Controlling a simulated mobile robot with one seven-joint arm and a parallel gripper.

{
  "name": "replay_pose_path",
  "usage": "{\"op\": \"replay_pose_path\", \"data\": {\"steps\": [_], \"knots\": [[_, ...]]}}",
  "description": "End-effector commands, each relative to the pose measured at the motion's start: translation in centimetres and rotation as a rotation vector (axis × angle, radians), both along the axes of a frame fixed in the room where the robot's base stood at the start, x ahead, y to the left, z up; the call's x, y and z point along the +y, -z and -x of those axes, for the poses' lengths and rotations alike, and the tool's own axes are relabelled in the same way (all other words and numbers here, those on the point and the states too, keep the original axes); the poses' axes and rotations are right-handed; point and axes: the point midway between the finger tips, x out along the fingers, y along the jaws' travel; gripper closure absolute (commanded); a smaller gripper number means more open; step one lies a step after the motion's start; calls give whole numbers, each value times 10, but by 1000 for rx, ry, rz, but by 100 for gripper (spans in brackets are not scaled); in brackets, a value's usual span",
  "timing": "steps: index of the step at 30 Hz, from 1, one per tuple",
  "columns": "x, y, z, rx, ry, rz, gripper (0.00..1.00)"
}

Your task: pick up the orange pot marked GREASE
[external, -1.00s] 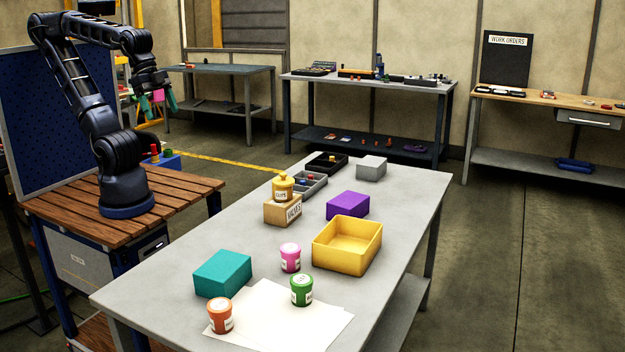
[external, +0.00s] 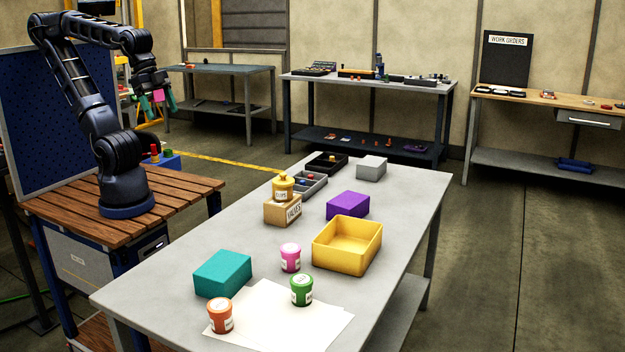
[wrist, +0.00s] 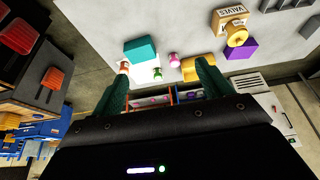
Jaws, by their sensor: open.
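The orange pot (external: 220,316) with a white lid and a label stands upright on the front left of the white sheet, on the grey table. Its lettering is too small to read. In the wrist view the orange pot (wrist: 124,67) is partly hidden behind a green finger. My gripper (external: 160,103) is open and empty, raised at the upper left above my wooden-topped base, well away from the pot. In the wrist view its green fingers (wrist: 163,88) are spread apart.
A teal block (external: 223,274) stands just behind the orange pot. A green pot (external: 302,291) and a pink pot (external: 290,257) stand nearby.

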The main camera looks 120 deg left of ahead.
Motion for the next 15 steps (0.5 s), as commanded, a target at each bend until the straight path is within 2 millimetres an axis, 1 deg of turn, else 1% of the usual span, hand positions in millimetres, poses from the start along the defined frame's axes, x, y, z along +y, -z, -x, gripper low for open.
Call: {"op": "replay_pose_path", "data": {"steps": [5, 8, 11, 15], "knots": [[0, 0, 0, 0, -1, 2, 22], [-3, 0, -6, 5, -17, 24, 22], [-10, 0, -20, 15, -61, 79, 22], [-25, 3, -50, 47, -165, 196, 22]]}}
